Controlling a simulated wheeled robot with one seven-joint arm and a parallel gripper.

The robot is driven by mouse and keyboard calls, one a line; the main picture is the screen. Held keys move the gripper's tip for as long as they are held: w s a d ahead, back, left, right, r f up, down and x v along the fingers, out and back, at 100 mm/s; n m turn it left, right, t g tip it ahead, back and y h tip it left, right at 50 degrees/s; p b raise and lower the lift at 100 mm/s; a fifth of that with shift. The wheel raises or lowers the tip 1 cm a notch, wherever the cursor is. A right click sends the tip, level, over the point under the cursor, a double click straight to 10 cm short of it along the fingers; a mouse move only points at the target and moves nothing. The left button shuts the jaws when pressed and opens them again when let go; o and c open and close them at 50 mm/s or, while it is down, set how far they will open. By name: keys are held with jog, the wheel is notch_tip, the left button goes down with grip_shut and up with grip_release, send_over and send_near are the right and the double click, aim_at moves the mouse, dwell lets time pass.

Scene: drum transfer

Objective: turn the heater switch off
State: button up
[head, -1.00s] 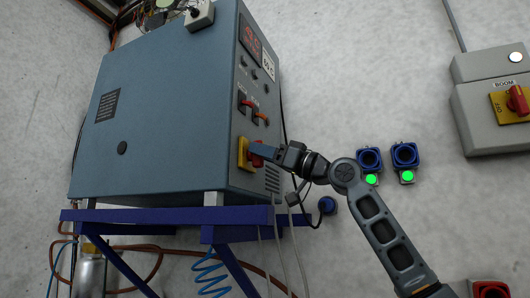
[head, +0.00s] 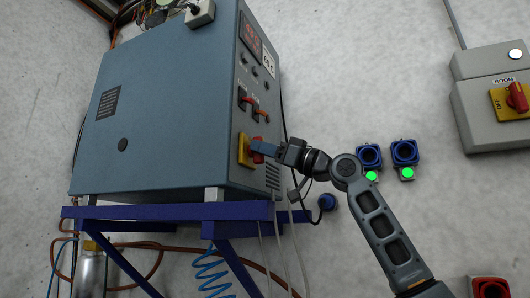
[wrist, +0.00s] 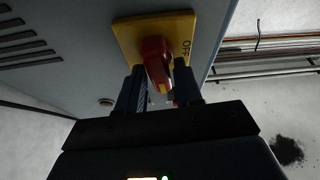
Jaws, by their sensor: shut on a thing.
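The heater switch is a red rotary knob (wrist: 157,62) on a yellow plate (wrist: 183,27) with the letters "OFF" on it. In the head view the yellow plate (head: 243,150) sits low on the narrow control face of the blue-grey heater cabinet (head: 165,110). My gripper (wrist: 158,80) is shut on the red knob, with one dark finger on each side of it. In the head view my gripper (head: 264,149) reaches the switch from the right and hides part of the knob.
Two smaller switches (head: 246,102) and a red display (head: 251,38) sit above on the same face. A blue stand (head: 170,213) carries the cabinet. Blue sockets (head: 404,152) and a grey box with a "BOOM" switch (head: 515,98) are on the wall at right.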

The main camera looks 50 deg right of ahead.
jog(key=shift+f+n+g+y+p, duration=0.2)
jog(key=shift+n+g+y, duration=0.75)
jog(key=shift+n, duration=2.5)
jog(key=shift+r+n+g+y+p, duration=0.15)
jog(key=shift+n+g+y+p, duration=0.25)
jog(key=shift+n+g, duration=2.15)
jog(key=shift+f+n+g+y+p, duration=0.1)
jog(key=shift+n+g+y+p, duration=0.35)
jog(key=shift+n, duration=3.95)
jog(key=o, duration=0.8)
jog(key=shift+o, duration=0.2)
jog(key=shift+t, duration=0.25)
jog(key=b+v, duration=0.2)
jog(key=v, duration=0.5)
jog(key=shift+s+d, duration=0.25)
jog(key=shift+s, duration=0.05)
